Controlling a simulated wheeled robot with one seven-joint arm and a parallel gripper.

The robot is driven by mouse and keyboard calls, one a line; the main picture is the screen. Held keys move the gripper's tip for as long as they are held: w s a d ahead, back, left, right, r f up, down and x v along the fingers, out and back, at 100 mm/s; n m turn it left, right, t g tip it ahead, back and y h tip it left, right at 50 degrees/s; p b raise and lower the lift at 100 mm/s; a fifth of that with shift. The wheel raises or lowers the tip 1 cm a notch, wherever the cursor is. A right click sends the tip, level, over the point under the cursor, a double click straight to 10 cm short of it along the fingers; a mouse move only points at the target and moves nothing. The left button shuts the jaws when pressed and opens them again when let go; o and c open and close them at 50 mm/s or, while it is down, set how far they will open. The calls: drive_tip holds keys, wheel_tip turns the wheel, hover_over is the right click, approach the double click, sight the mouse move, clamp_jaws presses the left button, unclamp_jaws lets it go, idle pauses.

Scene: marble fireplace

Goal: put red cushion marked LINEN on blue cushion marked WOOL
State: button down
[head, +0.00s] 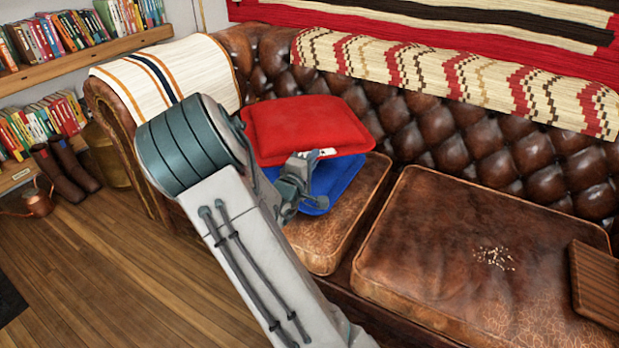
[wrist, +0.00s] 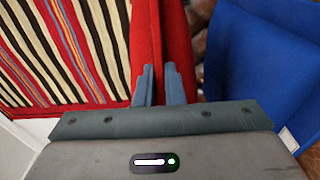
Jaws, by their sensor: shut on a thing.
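The red cushion (head: 305,122) is held above the left seat of the leather sofa. My gripper (head: 312,160) is shut on its near edge; in the wrist view its red edge (wrist: 146,35) runs between the two fingers (wrist: 160,84). The blue cushion (head: 338,180) lies on the left seat below the red one, partly hidden by it and by my gripper. In the wrist view the blue cushion (wrist: 262,50) is at the right, with a gap between it and the red one. A white tag (wrist: 289,140) shows on the blue cushion; its lettering cannot be read.
The sofa's tufted back (head: 440,130) stands behind the cushions, with a patterned throw (head: 455,75) over it. A striped cloth (head: 165,72) covers the left arm. The right seat (head: 450,250) holds crumbs (head: 494,258) and a wooden board (head: 598,285). Bookshelves (head: 75,58) stand at the left.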

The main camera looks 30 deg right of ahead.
drive_tip(key=shift+w+a+f, duration=0.2)
drive_tip(key=shift+w+f, duration=0.05)
drive_tip(key=shift+w, duration=0.1)
wheel_tip(320, 180, down, 4)
drive_tip(key=shift+r+b, duration=0.1)
drive_tip(key=shift+b, duration=1.15)
drive_tip(key=c, duration=1.5)
unclamp_jaws()
drive_tip(key=shift+f, duration=0.2)
